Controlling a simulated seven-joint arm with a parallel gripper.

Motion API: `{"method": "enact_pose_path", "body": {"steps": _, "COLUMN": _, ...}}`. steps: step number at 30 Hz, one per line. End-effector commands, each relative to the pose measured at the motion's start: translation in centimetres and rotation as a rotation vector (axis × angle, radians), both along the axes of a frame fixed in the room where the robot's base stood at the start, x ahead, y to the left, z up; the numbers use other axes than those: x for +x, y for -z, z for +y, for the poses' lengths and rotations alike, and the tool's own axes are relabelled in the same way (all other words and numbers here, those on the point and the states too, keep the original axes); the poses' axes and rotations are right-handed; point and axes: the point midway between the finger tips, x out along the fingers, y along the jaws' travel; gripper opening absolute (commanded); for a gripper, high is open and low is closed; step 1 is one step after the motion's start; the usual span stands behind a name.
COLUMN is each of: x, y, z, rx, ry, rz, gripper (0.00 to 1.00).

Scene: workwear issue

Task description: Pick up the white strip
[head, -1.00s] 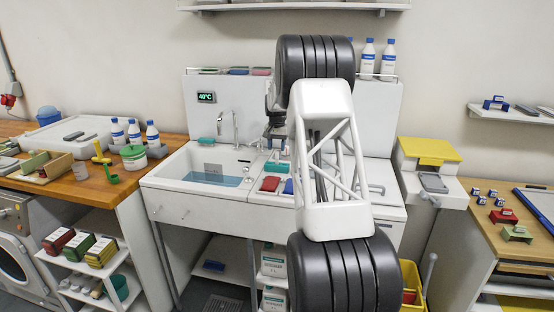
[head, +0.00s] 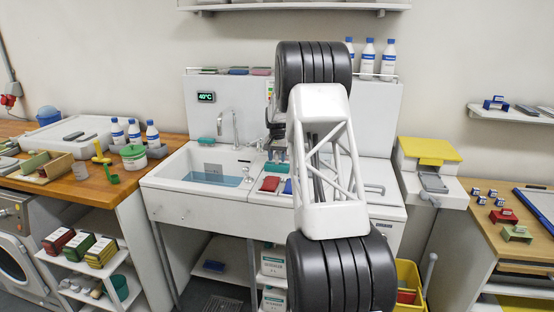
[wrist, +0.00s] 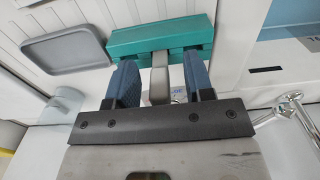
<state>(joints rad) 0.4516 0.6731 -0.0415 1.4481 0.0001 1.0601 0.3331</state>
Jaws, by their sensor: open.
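My gripper (wrist: 160,80) is open, one finger on each side of the strip, with gaps visible. The fingertips reach close to the teal block's edge. In the head view, my gripper (head: 277,152) is low over the counter right of the sink, partly hidden by my arm. I cannot make out the strip there.
The sink basin (head: 215,173) with water and a tap (head: 234,128) lie left of my gripper. A grey tray (wrist: 65,46) is beside the teal block in the wrist view.

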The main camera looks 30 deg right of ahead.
Motion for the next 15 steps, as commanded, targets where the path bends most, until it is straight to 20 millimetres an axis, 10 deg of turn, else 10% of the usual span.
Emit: {"method": "enact_pose_path", "body": {"steps": 15, "x": 0.0, "y": -0.01, "z": 0.0, "rx": 0.0, "ry": 0.0, "rz": 0.0, "gripper": 0.39}}
